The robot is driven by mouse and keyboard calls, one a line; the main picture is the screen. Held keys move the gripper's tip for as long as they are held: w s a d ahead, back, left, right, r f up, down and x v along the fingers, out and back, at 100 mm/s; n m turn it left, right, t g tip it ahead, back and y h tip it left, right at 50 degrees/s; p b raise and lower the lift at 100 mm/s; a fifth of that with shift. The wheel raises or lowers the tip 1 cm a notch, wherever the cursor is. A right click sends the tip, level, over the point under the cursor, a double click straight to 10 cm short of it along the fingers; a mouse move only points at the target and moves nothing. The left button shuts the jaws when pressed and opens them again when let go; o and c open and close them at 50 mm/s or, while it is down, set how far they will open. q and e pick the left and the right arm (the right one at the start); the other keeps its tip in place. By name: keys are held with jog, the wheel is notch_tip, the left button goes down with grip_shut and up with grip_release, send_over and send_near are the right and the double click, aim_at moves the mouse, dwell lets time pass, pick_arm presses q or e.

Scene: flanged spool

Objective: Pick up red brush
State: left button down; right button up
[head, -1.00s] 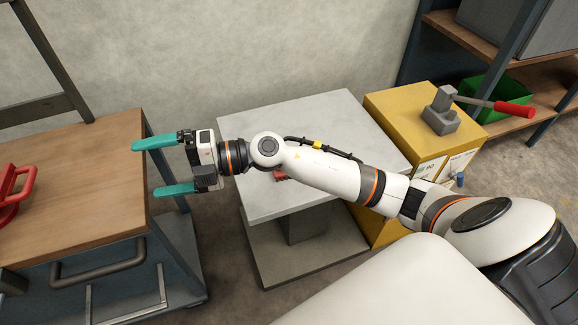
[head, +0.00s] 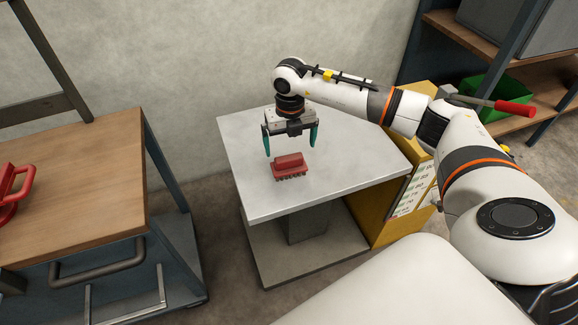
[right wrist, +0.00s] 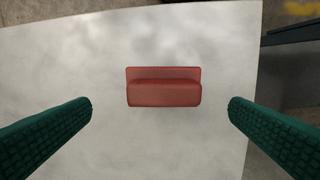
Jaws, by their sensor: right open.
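The red brush (head: 289,165) lies bristles down on the light grey table, its raised red back facing up. It also shows in the right wrist view (right wrist: 163,87), centred between the two fingers and apart from both. My right gripper (head: 291,150) is open and empty, pointing down above and slightly behind the brush in the head view. Its green fingers show at both sides of the right wrist view (right wrist: 160,108). My left gripper is not in view.
The grey table (head: 250,197) is otherwise bare around the brush. A wooden-topped cart (head: 90,190) with a red-handled object (head: 14,190) stands at left. A yellow cabinet (head: 384,222) stands at right, beside shelves with a green bin (head: 489,97).

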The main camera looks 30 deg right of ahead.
aim_at(289, 157)
jog(key=shift+f, duration=0.85)
jog(key=f, duration=0.4)
jog(key=shift+s+a+f, duration=0.1)
jog(key=shift+a+f, duration=0.1)
jog(key=shift+f, duration=0.45)
jog(key=c, duration=0.8)
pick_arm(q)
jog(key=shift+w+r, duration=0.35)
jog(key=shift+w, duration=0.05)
pick_arm(e)
jog(key=shift+c, duration=0.2)
jog(key=shift+r, duration=0.1)
notch_tip(289, 157, up, 10)
jog(key=shift+f, duration=0.1)
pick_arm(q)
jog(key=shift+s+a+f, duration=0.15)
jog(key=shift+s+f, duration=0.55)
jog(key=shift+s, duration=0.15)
